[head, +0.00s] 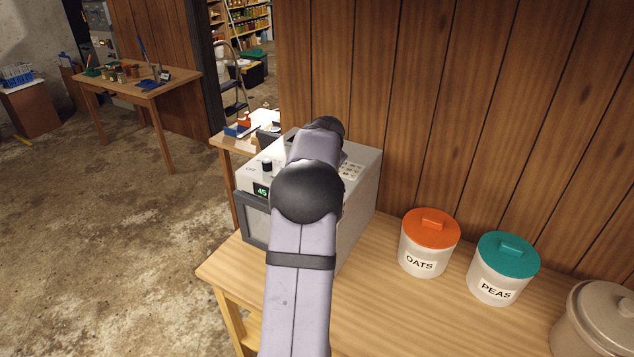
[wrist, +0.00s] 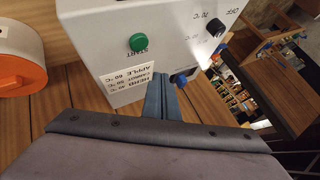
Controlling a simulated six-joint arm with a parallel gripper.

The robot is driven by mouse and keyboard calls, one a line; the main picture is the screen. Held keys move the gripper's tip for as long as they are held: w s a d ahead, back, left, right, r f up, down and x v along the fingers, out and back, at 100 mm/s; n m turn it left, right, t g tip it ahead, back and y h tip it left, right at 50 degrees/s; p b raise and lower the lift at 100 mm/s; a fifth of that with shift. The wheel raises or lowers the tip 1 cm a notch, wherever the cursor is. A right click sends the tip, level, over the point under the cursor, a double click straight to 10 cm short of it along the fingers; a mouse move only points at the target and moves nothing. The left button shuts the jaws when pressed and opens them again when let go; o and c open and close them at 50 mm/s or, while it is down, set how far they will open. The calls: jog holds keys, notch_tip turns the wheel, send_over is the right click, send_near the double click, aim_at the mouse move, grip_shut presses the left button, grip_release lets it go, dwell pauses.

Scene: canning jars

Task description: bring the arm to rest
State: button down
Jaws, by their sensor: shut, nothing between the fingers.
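My arm reaches from the bottom of the head view over a light grey box-shaped appliance (head: 358,196). In that view the arm hides my gripper and part of the appliance's top. In the wrist view my gripper (wrist: 163,80) shows as two blue-grey fingers pressed together, empty. The fingers appear beside the appliance (wrist: 175,18), in front of its edge; whether they touch it I cannot tell. The wrist view shows its green START button (wrist: 137,42), a black knob (wrist: 215,27) and a printed temperature label (wrist: 127,78). A green display (head: 261,190) reads 45.
The appliance stands on a wooden bench (head: 400,310) against a plank wall. Right of it are an orange-lidded OATS canister (head: 428,243), a teal-lidded PEAS canister (head: 502,268) and a beige pot (head: 597,320). Another table (head: 150,88) stands far left across open floor.

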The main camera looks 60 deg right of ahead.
dwell(0.4)
